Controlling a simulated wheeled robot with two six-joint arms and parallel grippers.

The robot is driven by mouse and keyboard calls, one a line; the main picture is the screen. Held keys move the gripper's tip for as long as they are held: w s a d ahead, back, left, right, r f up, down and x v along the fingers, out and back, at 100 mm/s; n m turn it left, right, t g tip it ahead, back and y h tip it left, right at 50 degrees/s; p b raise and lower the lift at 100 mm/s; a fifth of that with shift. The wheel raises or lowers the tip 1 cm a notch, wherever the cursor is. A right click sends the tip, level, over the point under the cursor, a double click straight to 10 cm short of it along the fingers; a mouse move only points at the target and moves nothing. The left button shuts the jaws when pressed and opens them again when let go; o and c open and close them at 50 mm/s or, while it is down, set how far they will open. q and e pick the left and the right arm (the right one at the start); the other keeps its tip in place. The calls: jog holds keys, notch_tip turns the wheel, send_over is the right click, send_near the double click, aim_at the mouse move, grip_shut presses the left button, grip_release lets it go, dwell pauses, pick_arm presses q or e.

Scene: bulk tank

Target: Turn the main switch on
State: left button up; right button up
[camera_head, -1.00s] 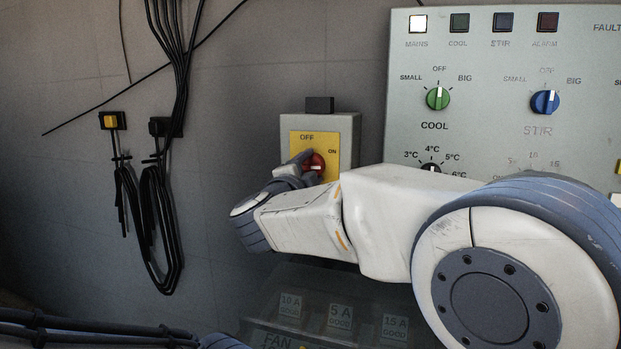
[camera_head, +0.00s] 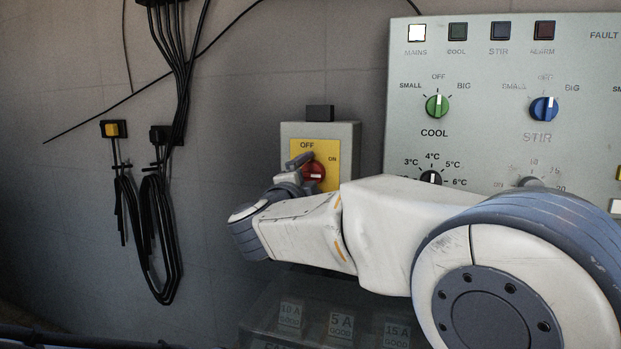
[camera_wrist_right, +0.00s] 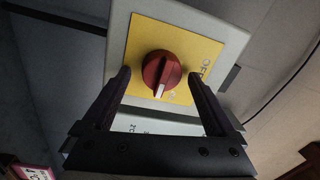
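The main switch is a red rotary knob (camera_head: 313,174) on a yellow plate (camera_head: 328,181) marked OFF and ON, on a grey box (camera_head: 347,150). Its white mark points right in the head view, to the ON side. In the right wrist view the knob (camera_wrist_right: 161,72) shows in full, its white mark pointing down, away from the OFF lettering. My right gripper (camera_head: 298,170) is in front of the switch at its left. In the right wrist view its fingers (camera_wrist_right: 158,75) are spread, with visible gaps on both sides of the knob. My left gripper is out of view.
The control panel (camera_head: 480,70) at the right has a lit white MAINS lamp (camera_head: 417,33), a green COOL knob (camera_head: 437,106) and a blue STIR knob (camera_head: 543,108). Black cables (camera_head: 155,220) hang on the left wall. A fuse box (camera_head: 265,310) is below my right arm.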

jog(key=v, duration=1)
jog(key=shift+s+p, duration=0.25)
jog(key=shift+p, duration=0.2)
jog(key=b+x, duration=0.1)
jog(key=x, duration=0.9)
jog(key=shift+w+d, duration=0.1)
jog(key=shift+w, duration=0.2)
jog(key=shift+r, duration=0.1)
